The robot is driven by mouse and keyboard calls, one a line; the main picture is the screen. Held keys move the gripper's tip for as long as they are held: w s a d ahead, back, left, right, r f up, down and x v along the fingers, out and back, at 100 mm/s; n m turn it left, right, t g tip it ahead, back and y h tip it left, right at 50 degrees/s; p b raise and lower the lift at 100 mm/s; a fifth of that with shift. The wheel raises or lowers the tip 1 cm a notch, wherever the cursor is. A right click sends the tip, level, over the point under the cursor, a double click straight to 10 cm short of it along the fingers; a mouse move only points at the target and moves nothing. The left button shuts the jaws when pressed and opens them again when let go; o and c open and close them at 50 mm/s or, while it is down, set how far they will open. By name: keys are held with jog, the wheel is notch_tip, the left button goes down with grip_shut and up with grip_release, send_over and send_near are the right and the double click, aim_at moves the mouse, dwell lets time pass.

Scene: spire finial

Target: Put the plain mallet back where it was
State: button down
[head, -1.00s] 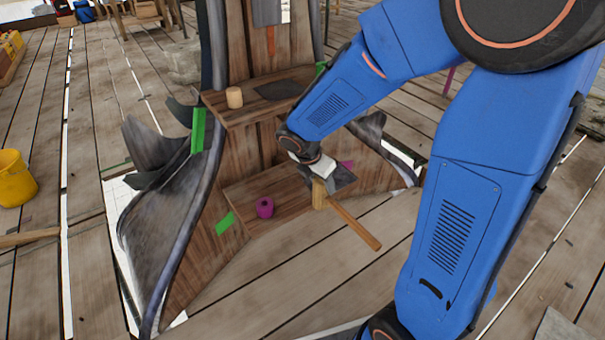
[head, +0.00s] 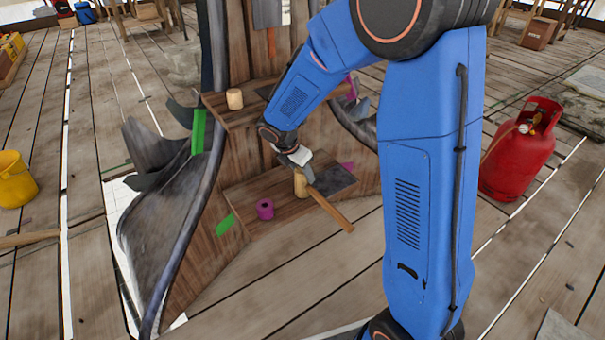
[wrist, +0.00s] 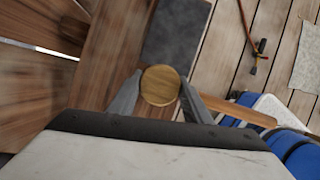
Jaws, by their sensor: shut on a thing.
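My gripper (head: 304,174) is shut on a plain wooden mallet (head: 301,186) at the lower shelf of the spire. In the wrist view, the round end of the mallet's head (wrist: 160,85) sits between the two fingers. The handle (head: 334,211) points toward the lower right and reaches past the shelf's front edge. The head is upright over the lower shelf (head: 243,196), left of a dark grey patch (head: 335,181). I cannot tell whether it touches the shelf.
A purple ring-like piece (head: 265,209) stands on the lower shelf, left of the mallet. A light wooden cylinder (head: 235,99) stands on the upper shelf (head: 214,108). A red gas bottle (head: 520,155) stands right, a yellow bucket (head: 14,180) far left. The shelf's right part looks clear.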

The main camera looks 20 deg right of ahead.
jog(key=shift+f, duration=0.3)
jog(key=shift+f, duration=0.1)
jog(key=c, duration=0.9)
grip_release()
jog(key=shift+c, duration=0.2)
jog(key=v, duration=1.2)
